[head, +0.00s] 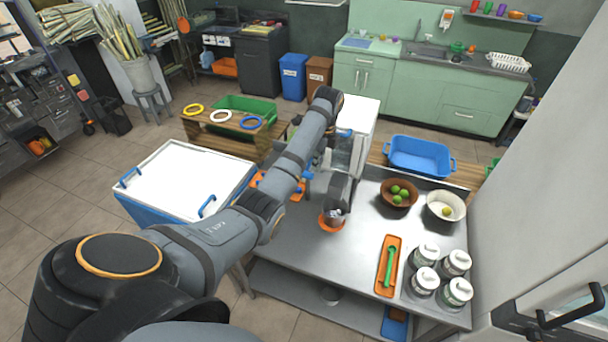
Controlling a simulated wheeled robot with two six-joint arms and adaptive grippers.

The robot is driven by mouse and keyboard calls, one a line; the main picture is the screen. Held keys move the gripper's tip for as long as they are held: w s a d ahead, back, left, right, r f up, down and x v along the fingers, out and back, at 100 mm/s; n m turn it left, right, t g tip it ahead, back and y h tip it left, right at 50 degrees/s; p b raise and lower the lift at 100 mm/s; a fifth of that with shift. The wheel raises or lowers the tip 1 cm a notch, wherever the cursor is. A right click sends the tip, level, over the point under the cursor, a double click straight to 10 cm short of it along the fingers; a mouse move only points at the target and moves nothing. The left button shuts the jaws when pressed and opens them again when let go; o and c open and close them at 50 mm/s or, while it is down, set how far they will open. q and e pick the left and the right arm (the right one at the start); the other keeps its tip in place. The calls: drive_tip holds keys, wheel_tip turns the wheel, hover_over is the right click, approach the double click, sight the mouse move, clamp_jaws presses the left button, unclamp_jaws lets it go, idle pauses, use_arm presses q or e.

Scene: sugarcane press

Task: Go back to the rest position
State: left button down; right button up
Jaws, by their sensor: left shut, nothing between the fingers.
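My left arm reaches from the lower left over the steel table (345,262) and bends down at its far end. My left gripper (335,213) points down at the table's left side, shut with nothing held. It is just over a small orange dish (331,225), overlapping it in the picture. I cannot tell whether they touch. The white machine (360,125) behind the arm is partly hidden by it. My right gripper is not in view.
A brown bowl of green limes (399,193), a white bowl (446,206), an orange tray (387,266) with a green spoon and several lidded jars (440,273) occupy the table's right side. A white-lidded blue cooler (185,180) stands left. A blue basin (420,156) is behind.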

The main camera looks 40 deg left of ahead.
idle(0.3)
use_arm(q)
drive_tip(key=s+d+f+n+t, duration=0.1)
drive_tip(key=s+d+f+n, duration=0.1)
drive_tip(key=s+f+n, duration=0.3)
drive_tip(key=s+d+f+n+t, duration=0.1)
drive_tip(key=s+d+f+n, duration=0.15)
drive_tip(key=s+f, duration=0.4)
drive_tip(key=s+d+r+n+t, duration=0.1)
drive_tip(key=s+d+n, duration=0.25)
drive_tip(key=s, duration=0.55)
drive_tip(key=s+d+r+n+t, duration=0.1)
drive_tip(key=s+d+r+n, duration=0.1)
drive_tip(key=s+n, duration=0.45)
wheel_tip(320, 180, down, 31)
drive_tip(key=s+a+g+b, duration=0.2)
drive_tip(key=s+a+b, duration=0.1)
drive_tip(key=b, duration=0.4)
drive_tip(key=s+f+b, duration=0.3)
drive_tip(key=s+f, duration=0.6)
drive_tip(key=f, duration=0.3)
drive_tip(key=s+a+f+b, duration=0.1)
drive_tip(key=s+f+b, duration=0.2)
drive_tip(key=s+f, duration=0.7)
wheel_tip(320, 180, down, 3)
drive_tip(key=shift+s+f+g, duration=0.15)
drive_tip(key=shift+s+g, duration=0.15)
drive_tip(key=shift+g, duration=0.1)
